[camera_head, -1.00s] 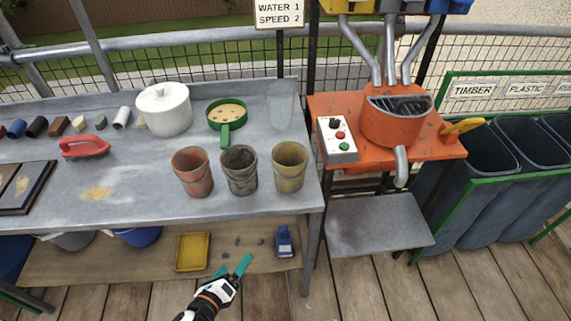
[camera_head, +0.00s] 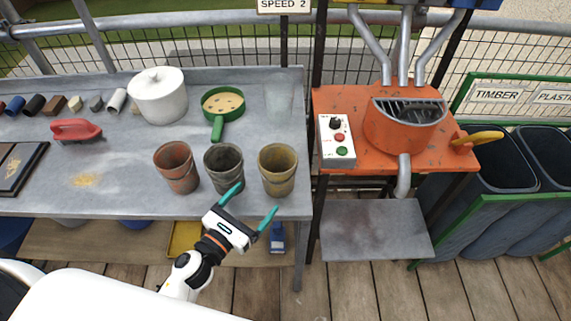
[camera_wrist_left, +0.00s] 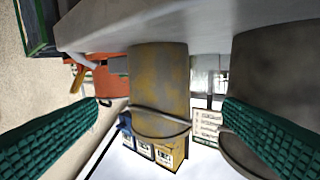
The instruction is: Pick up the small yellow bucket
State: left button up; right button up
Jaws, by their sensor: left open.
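The small yellow bucket (camera_head: 278,168) stands upright on the grey metal table, the rightmost of three small buckets. The dark grey bucket (camera_head: 224,166) and the red-brown bucket (camera_head: 176,166) stand to its left. My left gripper (camera_head: 254,203) is open and empty, in front of the table edge, with its fingers pointing towards the yellow and grey buckets. In the left wrist view the yellow bucket (camera_wrist_left: 160,85) is between the two teal fingers, apart from them as far as I can tell. The grey bucket (camera_wrist_left: 275,80) is partly behind the right finger there. My right gripper is not in view.
A green sieve (camera_head: 222,102) and a white lidded pot (camera_head: 157,95) stand behind the buckets. A clear container (camera_head: 279,100) stands behind the yellow one. The orange mixer stand (camera_head: 395,130) is to the right.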

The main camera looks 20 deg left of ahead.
aim_at(268, 184)
pick_arm(q)
jog(key=p+x, duration=0.1)
jog(key=x, duration=0.4)
jog(key=shift+w+r, duration=0.15)
jog(key=shift+r, duration=0.05)
jog(key=shift+w+d+f, duration=0.15)
jog(key=shift+w, duration=0.1)
jog(key=shift+w+d, duration=0.1)
jog(key=shift+w, duration=0.2)
jog(key=x, duration=0.4)
jog(key=shift+w+p, duration=0.15)
jog(key=shift+p, duration=0.15)
jog(key=shift+w+d, duration=0.1)
jog(key=shift+w, duration=0.05)
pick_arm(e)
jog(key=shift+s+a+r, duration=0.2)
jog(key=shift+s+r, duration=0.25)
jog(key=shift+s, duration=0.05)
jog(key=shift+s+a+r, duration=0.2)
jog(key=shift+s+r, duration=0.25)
pick_arm(q)
jog(key=c, duration=0.7)
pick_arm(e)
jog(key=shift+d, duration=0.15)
